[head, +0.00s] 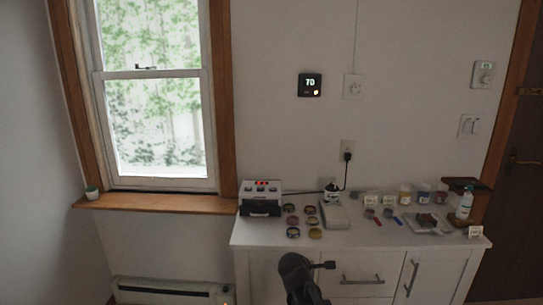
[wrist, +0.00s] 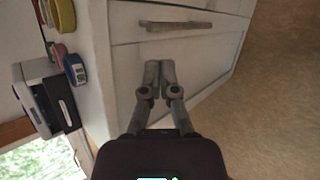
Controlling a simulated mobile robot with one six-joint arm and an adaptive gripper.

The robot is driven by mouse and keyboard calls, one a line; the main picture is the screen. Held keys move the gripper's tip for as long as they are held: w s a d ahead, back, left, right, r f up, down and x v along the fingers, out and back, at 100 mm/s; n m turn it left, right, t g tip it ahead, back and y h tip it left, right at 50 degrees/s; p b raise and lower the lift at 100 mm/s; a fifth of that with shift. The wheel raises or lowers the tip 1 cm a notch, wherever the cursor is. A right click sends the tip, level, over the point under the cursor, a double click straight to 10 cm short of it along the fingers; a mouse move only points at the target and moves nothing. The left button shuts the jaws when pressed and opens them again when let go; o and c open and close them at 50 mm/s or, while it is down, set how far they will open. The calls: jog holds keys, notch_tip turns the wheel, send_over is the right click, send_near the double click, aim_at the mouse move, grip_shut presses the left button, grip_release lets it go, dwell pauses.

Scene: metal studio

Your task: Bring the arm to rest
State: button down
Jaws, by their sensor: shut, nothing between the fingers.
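My gripper (wrist: 152,82) shows in the wrist view with its two fingers together, shut and empty. It is in front of the white cabinet's drawer fronts (wrist: 185,60), apart from the things on the top as far as I can see. In the head view my arm (head: 300,275) rises from the bottom edge in front of the cabinet. The fingertips are hard to make out there.
A white cabinet (head: 262,240) carries a box with a red display (head: 261,198), several round tins (head: 293,232), jars (head: 405,193), a tray (head: 447,228) and a pump bottle (head: 464,205). Drawer handles (head: 362,281) stick out. Open floor (wrist: 270,130) lies beside the cabinet.

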jog(key=s+d+f+m+g+y, duration=0.2)
jog(key=s+d+f+m+g, duration=0.15)
jog(key=s+m, duration=0.55)
jog(key=s+d+f+m+g+y, duration=0.25)
jog(key=s+m+g, duration=0.25)
jog(key=s+m, duration=0.4)
notch_tip(320, 180, up, 15)
jog(key=p, duration=1.5)
jog(key=shift+a, duration=0.15)
